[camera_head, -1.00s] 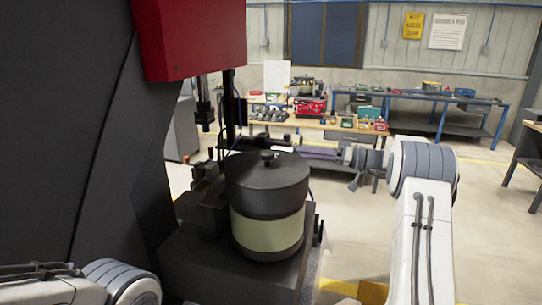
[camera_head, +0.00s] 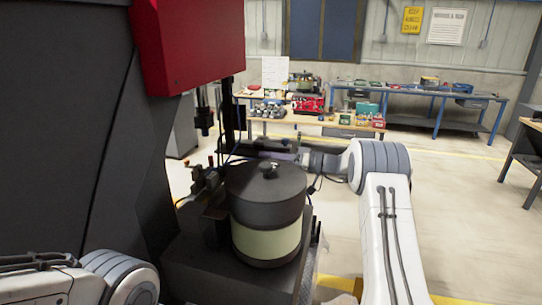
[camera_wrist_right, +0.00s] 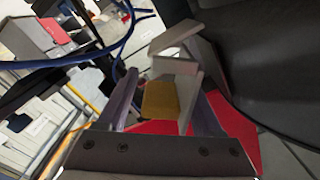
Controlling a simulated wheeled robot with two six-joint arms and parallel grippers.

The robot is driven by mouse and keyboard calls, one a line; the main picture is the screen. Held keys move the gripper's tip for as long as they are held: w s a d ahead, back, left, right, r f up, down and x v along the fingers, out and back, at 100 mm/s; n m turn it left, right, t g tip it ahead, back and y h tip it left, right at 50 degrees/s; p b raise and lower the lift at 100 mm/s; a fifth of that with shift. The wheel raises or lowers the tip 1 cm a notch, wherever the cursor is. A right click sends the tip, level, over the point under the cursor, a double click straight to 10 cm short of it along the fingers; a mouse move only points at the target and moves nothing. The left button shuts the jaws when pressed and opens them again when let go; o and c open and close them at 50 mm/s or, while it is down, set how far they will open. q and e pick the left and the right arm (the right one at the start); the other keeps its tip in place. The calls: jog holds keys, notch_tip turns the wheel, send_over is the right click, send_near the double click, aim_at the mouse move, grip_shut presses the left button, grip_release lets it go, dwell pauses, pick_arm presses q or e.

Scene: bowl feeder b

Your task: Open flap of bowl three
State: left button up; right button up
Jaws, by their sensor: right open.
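The dark bowl (camera_head: 267,190) with a knobbed lid and a cream band stands on a dark machine base. My right gripper (camera_head: 257,150) is just behind the lid in the head view, partly hidden by it. In the right wrist view the gripper (camera_wrist_right: 164,103) is open. A small yellow block (camera_wrist_right: 159,101) and a pale grey angled piece (camera_wrist_right: 181,66) appear between or just beyond its fingers. I cannot tell whether either is the flap, or whether the fingers touch them. A dark curved wall, likely the bowl (camera_wrist_right: 275,60), is close at right. My left gripper is out of view.
A red box (camera_head: 190,45) on a tall dark panel (camera_head: 60,130) overhangs the left side. Blue cables (camera_wrist_right: 85,58) run close to the right gripper. Workbenches (camera_head: 310,118) stand well behind.

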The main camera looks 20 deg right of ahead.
grip_shut()
jog(key=shift+w+d+f+m+b, duration=0.3)
jog(key=shift+f+m+b, duration=0.4)
jog(key=shift+m+b, duration=1.05)
jog(key=shift+w+d+f+m+b, duration=0.3)
jog(key=shift+f+m+b, duration=0.35)
jog(key=shift+m+b, duration=1.1)
jog(key=shift+w+d+f+m+b, duration=0.15)
jog(key=shift+w+f+m+b, duration=0.4)
jog(key=shift+m+b, duration=1.2)
jog(key=shift+s+f+m+p, duration=0.15)
jog(key=shift+f+m+p, duration=0.05)
jog(key=shift+m+p, duration=0.15)
jog(key=shift+c, duration=0.4)
grip_release()
jog(key=shift+o, duration=0.4)
jog(key=shift+r, duration=0.1)
